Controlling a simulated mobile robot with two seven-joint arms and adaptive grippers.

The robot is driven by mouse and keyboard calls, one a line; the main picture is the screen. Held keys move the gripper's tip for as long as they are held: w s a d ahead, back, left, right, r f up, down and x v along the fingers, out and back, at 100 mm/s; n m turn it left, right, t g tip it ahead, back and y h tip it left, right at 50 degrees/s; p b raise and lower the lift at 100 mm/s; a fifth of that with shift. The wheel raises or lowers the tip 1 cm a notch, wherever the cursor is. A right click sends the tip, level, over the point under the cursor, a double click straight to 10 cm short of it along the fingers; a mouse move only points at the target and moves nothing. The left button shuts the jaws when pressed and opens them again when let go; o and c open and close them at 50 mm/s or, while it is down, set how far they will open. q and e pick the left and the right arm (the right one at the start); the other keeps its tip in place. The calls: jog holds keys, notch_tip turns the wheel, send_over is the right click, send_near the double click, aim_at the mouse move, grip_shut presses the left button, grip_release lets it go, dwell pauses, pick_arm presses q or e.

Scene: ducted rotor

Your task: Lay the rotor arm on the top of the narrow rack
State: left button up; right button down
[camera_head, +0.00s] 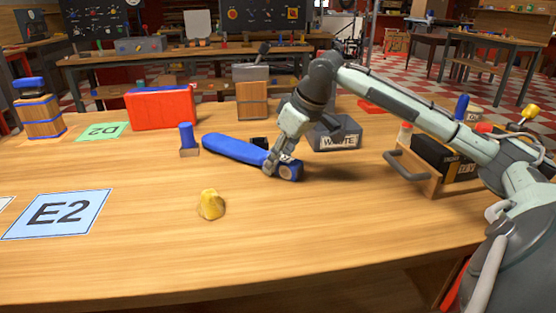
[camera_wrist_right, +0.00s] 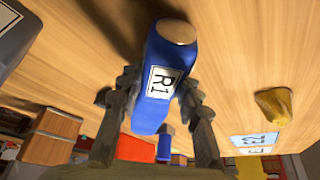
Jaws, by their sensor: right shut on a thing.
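The rotor arm (camera_head: 235,150) is a long blue bar with rounded ends and a light round disc at its near right end. In the right wrist view the rotor arm (camera_wrist_right: 165,75) bears a white R1 label. My right gripper (camera_head: 282,166) is shut on it near that disc end, one finger on each side, also seen in the wrist view (camera_wrist_right: 156,95). The bar lies low over the table; I cannot tell whether it touches. I cannot make out which thing is the narrow rack. My left gripper is not in view.
A yellow lump (camera_head: 211,205) lies in front on the wooden table (camera_head: 330,240). Behind the bar stand a blue cylinder piece (camera_head: 187,138), a red case (camera_head: 160,107) and a grey WASTE bin (camera_head: 335,134). A handled wooden carrier (camera_head: 425,175) stands right. The front middle is mostly clear.

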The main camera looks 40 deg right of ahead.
jog(key=c, duration=1.1)
grip_release()
jog(key=shift+f, duration=0.1)
jog(key=shift+o, duration=0.2)
